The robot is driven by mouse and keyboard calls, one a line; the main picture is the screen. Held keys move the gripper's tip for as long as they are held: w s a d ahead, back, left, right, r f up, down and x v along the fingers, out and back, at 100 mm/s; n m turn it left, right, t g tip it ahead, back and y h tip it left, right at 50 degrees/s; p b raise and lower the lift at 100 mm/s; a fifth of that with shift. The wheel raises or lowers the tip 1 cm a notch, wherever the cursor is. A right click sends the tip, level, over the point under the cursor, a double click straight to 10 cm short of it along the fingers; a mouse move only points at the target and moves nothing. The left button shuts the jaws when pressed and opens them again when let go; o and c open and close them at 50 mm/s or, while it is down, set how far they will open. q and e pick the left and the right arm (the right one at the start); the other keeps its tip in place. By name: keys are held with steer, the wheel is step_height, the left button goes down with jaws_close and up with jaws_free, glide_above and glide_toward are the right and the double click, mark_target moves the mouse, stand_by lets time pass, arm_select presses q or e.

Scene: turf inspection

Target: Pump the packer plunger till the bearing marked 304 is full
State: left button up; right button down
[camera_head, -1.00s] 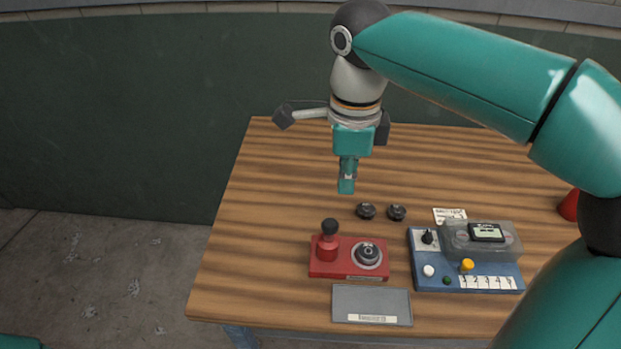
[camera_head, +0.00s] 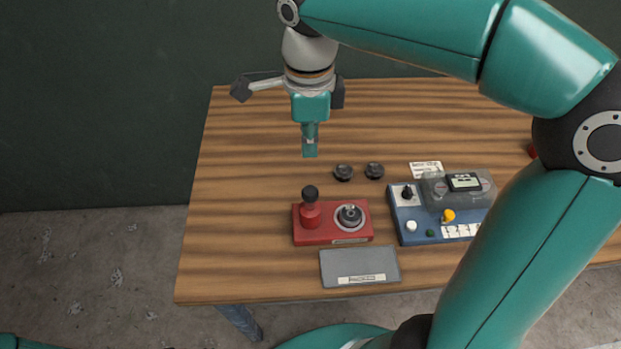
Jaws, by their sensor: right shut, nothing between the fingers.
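The red packer (camera_head: 333,236) stands on the wooden table, with a black-knobbed plunger (camera_head: 311,209) upright on its left side. A dark bearing (camera_head: 350,215) sits in the round seat on its right side. Its marking and how full it is cannot be read. Two more dark bearings (camera_head: 343,172) (camera_head: 374,170) lie behind the packer; no number is legible on them. My right gripper (camera_head: 310,152) points down, shut and empty, above and behind the plunger knob in the picture, apart from it. My left gripper is out of view.
A grey labelled tray (camera_head: 328,271) lies at the front edge. A blue device (camera_head: 408,238) with knobs, a clear cover and a small display stands to the right, partly hidden by my right arm. A white card (camera_head: 426,169) lies behind it. The table's left side is clear.

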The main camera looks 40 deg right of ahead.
mark_target(311, 193)
step_height(311, 193, down, 11)
steer(key=shift+s+r+p, duration=0.1)
steer(key=shift+r+p, duration=0.05)
steer(key=shift+p, duration=0.2)
step_height(311, 193, down, 2)
steer(key=b, duration=0.2)
steer(key=shift+f+b, duration=0.2)
steer(key=shift+b, duration=0.1)
steer(key=shift+s, duration=0.15)
